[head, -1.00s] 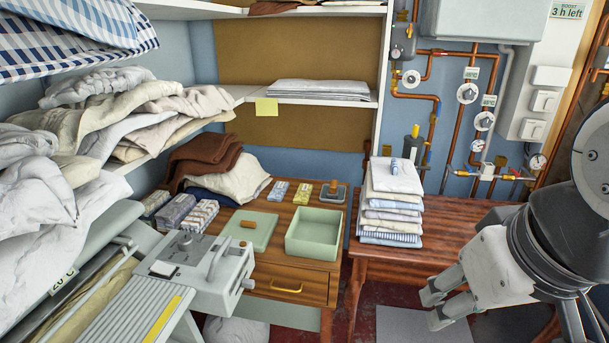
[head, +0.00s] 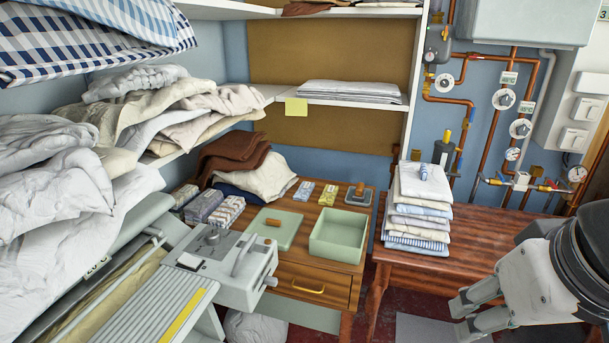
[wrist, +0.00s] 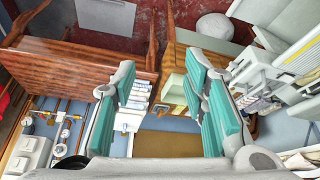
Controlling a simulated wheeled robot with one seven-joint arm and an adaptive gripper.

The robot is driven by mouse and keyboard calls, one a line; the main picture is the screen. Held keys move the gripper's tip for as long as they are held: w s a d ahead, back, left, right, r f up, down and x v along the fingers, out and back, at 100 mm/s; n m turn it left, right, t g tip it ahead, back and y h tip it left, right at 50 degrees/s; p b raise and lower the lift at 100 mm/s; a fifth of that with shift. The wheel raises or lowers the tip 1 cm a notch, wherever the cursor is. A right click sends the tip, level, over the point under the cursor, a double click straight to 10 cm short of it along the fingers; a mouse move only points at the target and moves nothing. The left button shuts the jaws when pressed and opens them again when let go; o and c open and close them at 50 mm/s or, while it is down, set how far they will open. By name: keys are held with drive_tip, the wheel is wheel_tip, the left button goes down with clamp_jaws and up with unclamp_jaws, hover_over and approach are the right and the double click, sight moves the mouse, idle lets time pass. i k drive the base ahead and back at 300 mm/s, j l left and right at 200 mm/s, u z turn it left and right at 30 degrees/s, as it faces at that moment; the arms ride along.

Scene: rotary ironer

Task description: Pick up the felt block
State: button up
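No thing in view is plainly marked as the felt block. A small dark grey piece with an upright brown wooden grip (head: 359,193) stands at the back right of the wooden drawer table, and it may be the felt block. I cannot make out its material. My gripper (head: 477,312) is at the lower right of the head view, in front of the right-hand table and well away from that piece. In the wrist view my gripper (wrist: 163,85) has its teal-padded fingers spread apart with nothing between them.
The drawer table (head: 300,268) also holds an open green box (head: 337,240), a green lid (head: 270,228) and several small packets (head: 304,190). A folded linen stack (head: 418,215) stands on the right-hand table (head: 478,243). The ironer (head: 225,262) is at front left. Pipes (head: 488,145) line the wall.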

sight(359, 193)
drive_tip(key=i+j, duration=0.1)
drive_tip(key=i, duration=0.4)
drive_tip(key=i+j+z, duration=0.1)
drive_tip(key=i, duration=0.4)
drive_tip(key=i+j, duration=0.15)
drive_tip(key=i, duration=0.3)
